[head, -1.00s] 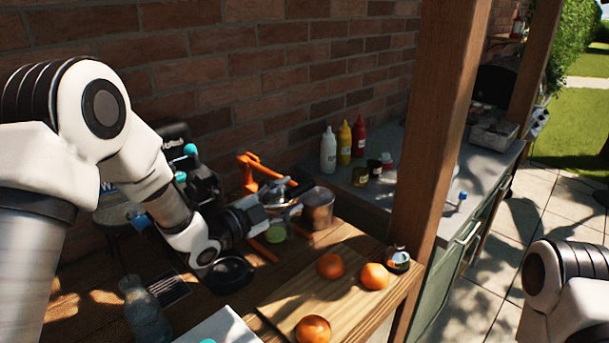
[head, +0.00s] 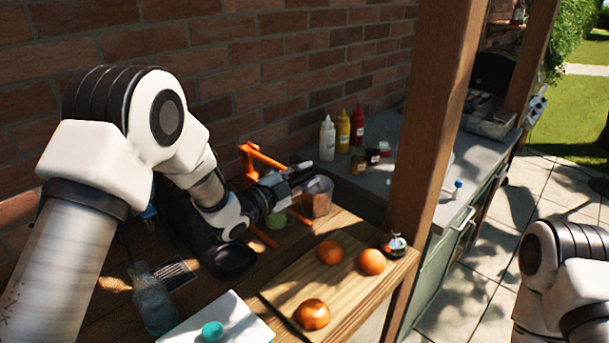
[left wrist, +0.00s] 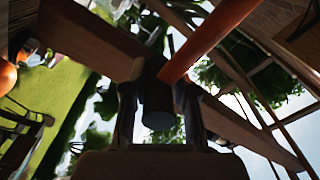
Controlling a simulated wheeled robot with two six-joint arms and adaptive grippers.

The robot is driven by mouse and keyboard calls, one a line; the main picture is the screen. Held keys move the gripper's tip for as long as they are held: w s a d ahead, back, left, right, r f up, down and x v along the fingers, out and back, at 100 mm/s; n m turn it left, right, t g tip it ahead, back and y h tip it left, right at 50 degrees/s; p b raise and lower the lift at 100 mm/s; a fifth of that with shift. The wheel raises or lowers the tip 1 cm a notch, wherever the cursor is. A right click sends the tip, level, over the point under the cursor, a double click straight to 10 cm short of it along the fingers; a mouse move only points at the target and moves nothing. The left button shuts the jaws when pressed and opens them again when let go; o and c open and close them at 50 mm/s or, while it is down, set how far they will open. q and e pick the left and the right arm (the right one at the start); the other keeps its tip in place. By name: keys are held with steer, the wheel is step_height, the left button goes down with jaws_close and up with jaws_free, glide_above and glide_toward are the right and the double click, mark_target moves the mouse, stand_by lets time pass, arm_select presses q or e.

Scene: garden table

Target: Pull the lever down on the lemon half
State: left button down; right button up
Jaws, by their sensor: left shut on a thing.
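The orange press (head: 248,165) stands on the wooden counter by the brick wall. Its orange lever (head: 266,157) slopes down to the right toward my left gripper (head: 293,180). In the left wrist view the lever (left wrist: 208,40) comes in from the upper right and ends in a dark grip (left wrist: 158,98) between the two fingers. My left gripper is shut on this grip. A pale green item (head: 277,221) shows low at the press, partly hidden by the gripper. I cannot make out a lemon half. Of my right arm only links show at the lower right.
A metal container (head: 318,196) stands just right of the gripper. A cutting board (head: 285,288) with oranges (head: 329,253) lies in front. A glass carafe (head: 152,300) stands at left, and a wooden post (head: 420,120) rises at right.

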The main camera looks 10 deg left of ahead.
arm_select(q)
steer(key=shift+w+a+r+n+p, duration=0.1)
steer(key=shift+r+n+p, duration=0.3)
steer(key=shift+r, duration=0.4)
steer(key=w+a+r+n+p, duration=0.2)
steer(key=r+n+p, duration=0.15)
steer(key=r, duration=0.25)
steer(key=w+a+r+n+p, duration=0.1)
steer(key=a+r+n+p, duration=0.2)
steer(key=r+n, duration=0.25)
steer(key=w+a+r+p, duration=0.4)
steer(key=w+a, duration=0.3)
steer(key=a, duration=0.3)
steer(key=shift+w+a+r+m+p, duration=0.15)
steer(key=shift+a+r+m+p, duration=0.15)
steer(key=shift+m+p, duration=0.15)
steer(key=shift+r, duration=0.1)
